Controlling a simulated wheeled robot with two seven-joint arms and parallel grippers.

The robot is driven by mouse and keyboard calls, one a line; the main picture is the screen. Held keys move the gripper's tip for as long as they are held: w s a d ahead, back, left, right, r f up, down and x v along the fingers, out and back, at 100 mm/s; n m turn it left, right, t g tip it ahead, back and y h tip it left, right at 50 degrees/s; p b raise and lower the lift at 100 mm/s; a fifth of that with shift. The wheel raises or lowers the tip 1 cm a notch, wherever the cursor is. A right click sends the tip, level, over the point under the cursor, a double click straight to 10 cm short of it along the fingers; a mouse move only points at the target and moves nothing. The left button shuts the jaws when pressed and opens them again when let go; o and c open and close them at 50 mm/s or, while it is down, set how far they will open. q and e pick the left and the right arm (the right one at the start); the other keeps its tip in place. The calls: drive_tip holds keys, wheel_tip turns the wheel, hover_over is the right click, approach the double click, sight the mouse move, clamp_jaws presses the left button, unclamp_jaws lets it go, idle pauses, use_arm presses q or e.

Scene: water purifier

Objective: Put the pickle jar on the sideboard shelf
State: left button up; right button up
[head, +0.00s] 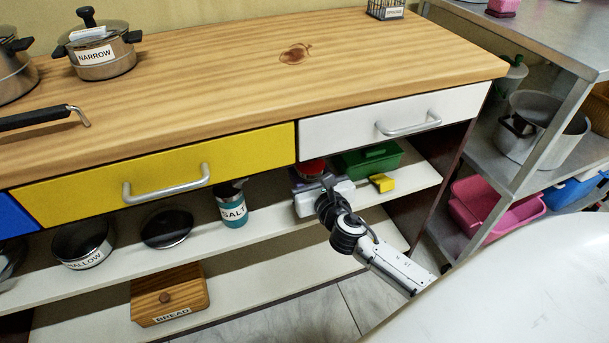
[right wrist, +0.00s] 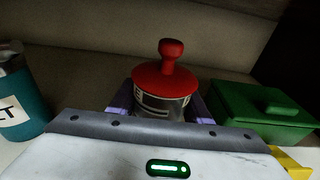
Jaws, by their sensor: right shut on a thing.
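The pickle jar, with a red knobbed lid (head: 311,168) and a pale label with dark print, is at the sideboard's upper open shelf (head: 285,213), under the white drawer. In the right wrist view the jar (right wrist: 166,88) stands upright between the fingers; its base is hidden behind the gripper body. My right gripper (head: 315,184) is shut on it, reaching in from the front. I cannot tell whether the jar touches the shelf. My left gripper is not in view.
A teal salt jar (head: 232,205) stands left of the pickle jar. A green lidded box (head: 367,161) and a yellow block (head: 382,183) are close on its right. The white drawer (head: 385,124) hangs above. A bread box (head: 168,295) is on the lower shelf.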

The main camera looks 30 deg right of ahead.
wheel_tip(320, 180, down, 2)
drive_tip(key=shift+f+b, duration=0.1)
drive_tip(key=shift+b, duration=0.35)
drive_tip(key=shift+f, duration=0.25)
drive_tip(key=shift+r, duration=0.1)
drive_tip(key=o, duration=1.2)
drive_tip(key=shift+c, duration=0.2)
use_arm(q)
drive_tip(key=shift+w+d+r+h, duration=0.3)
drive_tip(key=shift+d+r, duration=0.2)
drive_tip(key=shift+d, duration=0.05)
use_arm(e)
drive_tip(key=shift+s, duration=0.15)
drive_tip(key=shift+s+a, duration=0.1)
drive_tip(key=shift+s, duration=0.2)
use_arm(q)
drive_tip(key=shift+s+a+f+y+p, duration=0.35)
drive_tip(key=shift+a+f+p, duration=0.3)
drive_tip(key=shift+p, duration=0.35)
use_arm(e)
drive_tip(key=v, duration=1.1)
drive_tip(key=shift+s+r, duration=0.15)
